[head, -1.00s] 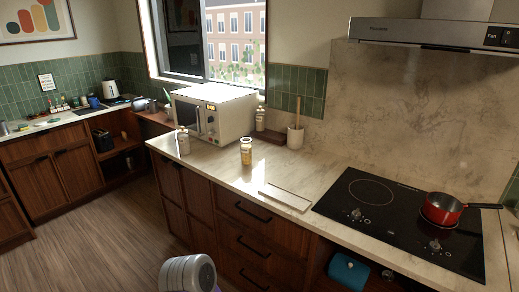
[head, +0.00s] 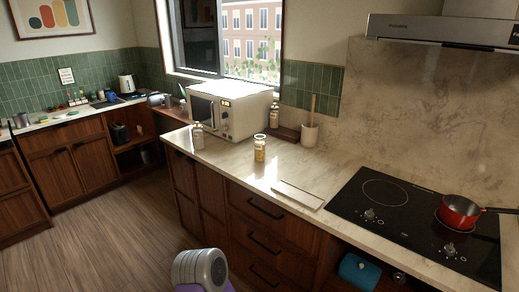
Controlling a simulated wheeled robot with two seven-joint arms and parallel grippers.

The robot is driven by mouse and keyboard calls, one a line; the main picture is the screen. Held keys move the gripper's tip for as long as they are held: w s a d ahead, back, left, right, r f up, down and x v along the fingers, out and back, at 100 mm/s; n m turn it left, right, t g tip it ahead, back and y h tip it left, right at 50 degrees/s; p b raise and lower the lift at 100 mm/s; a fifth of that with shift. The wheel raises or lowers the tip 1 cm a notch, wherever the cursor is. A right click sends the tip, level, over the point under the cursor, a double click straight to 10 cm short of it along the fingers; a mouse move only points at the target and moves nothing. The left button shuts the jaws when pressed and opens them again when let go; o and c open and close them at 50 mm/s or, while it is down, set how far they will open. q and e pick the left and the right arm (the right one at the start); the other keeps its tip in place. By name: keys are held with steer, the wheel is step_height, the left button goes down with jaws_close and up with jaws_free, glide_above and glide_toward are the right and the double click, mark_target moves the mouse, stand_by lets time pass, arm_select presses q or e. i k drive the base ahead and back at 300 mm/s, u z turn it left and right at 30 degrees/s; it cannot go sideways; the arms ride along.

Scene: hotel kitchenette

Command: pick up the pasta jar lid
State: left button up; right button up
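A small jar with yellow contents (head: 260,149) stands upright on the marble counter, in front of the microwave and towards its right. It looks like the pasta jar. A pale top shows on it, but it is too small to tell whether this is a separate lid. No other lid can be made out. Neither of my grippers is in view.
A white microwave (head: 233,108) stands behind the jar, with a bottle (head: 197,137) at its left front. A board (head: 297,195) lies right of the jar. Farther right are a black cooktop (head: 375,214) and a red pan (head: 458,211). A utensil crock (head: 309,134) stands behind.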

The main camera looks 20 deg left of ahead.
mark_target(260, 139)
steer(key=z, duration=0.05)
steer(key=k, duration=1.05)
steer(key=u, duration=1.75)
steer(key=i, duration=1.35)
steer(key=u, duration=0.3)
steer(key=i, duration=1.6)
steer(key=z, duration=1)
